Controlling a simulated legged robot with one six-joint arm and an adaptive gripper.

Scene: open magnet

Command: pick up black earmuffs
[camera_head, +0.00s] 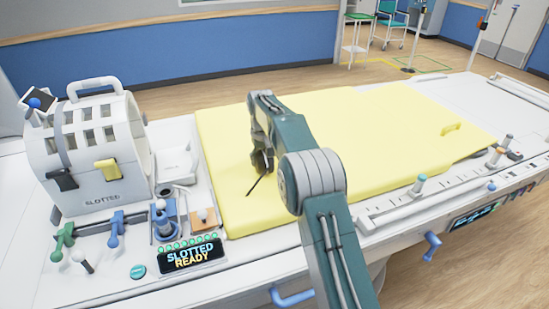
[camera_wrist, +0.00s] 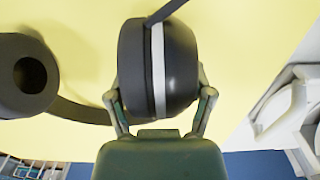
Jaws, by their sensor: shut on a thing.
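The black earmuffs show large in the wrist view, with one cup (camera_wrist: 178,70) between the two fingers of my gripper (camera_wrist: 160,105). That cup is black with a pale band around it. The other cup (camera_wrist: 25,75) is at the left edge, its dark opening showing, with the black headband running between. My gripper is shut on the near cup. In the head view my gripper (camera_head: 262,165) is over the left part of the yellow pad (camera_head: 330,120), and the earmuffs are mostly hidden by my arm. I cannot tell whether they touch the pad.
A white slotted case (camera_head: 90,150) stands left of the pad. Colored levers and a "SLOTTED READY" display (camera_head: 190,255) sit at the front left. A rail with knobs (camera_head: 420,185) runs along the pad's front right. The pad's right part is mostly clear, with a small yellow handle (camera_head: 451,128).

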